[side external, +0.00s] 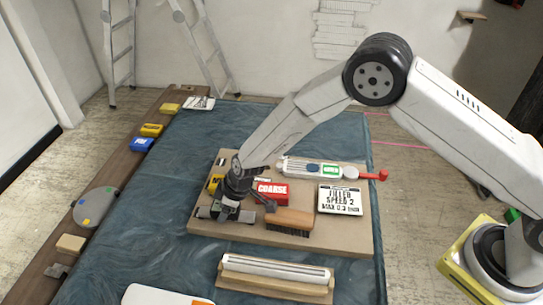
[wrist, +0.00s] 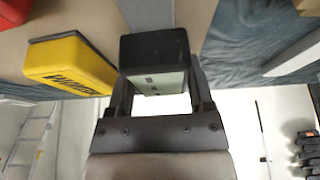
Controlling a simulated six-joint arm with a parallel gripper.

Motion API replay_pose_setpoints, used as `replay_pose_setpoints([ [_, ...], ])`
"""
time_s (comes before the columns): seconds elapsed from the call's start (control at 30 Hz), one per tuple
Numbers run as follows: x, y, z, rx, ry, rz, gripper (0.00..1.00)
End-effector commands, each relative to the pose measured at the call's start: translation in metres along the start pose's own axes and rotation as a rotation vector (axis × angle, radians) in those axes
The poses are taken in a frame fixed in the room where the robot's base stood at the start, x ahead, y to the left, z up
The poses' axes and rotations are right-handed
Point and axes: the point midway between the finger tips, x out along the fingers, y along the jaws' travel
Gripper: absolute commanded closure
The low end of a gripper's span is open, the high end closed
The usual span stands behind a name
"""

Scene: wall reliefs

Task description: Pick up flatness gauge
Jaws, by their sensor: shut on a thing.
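A black box-shaped device with a pale grey-green face, which I take to be the flatness gauge (wrist: 155,62), sits between the fingers of my gripper (wrist: 157,88) in the wrist view. The fingers are shut on its two sides. In the side external view my gripper (side external: 232,199) points down at the left part of the wooden board (side external: 335,236). There the gauge is small and partly hidden by the gripper, and I cannot tell whether it touches the board.
Close by are a yellow block (wrist: 68,66), a red COARSE block (side external: 272,192) and a wooden-handled brush (side external: 290,218). A red-tipped tube (side external: 312,169) and a FILLER sign (side external: 340,200) lie further right. A long pale bar (side external: 275,269) lies in front of the board.

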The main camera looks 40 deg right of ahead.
Motion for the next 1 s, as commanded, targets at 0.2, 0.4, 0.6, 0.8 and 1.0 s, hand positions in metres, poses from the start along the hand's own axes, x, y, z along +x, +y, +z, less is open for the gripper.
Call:
replay_pose_setpoints([
  [0.2,0.0,0.0,-0.001,0.0,0.001,0.001,1.0],
  [0.4,-0.004,0.0,-0.003,-0.001,0.002,0.0,1.0],
  [0.6,-0.017,0.0,-0.008,-0.001,0.004,0.0,1.0],
  [0.8,-0.039,-0.003,-0.01,0.0,0.003,0.0,1.0],
  [1.0,-0.066,-0.01,-0.003,-0.001,0.004,0.0,1.0],
])
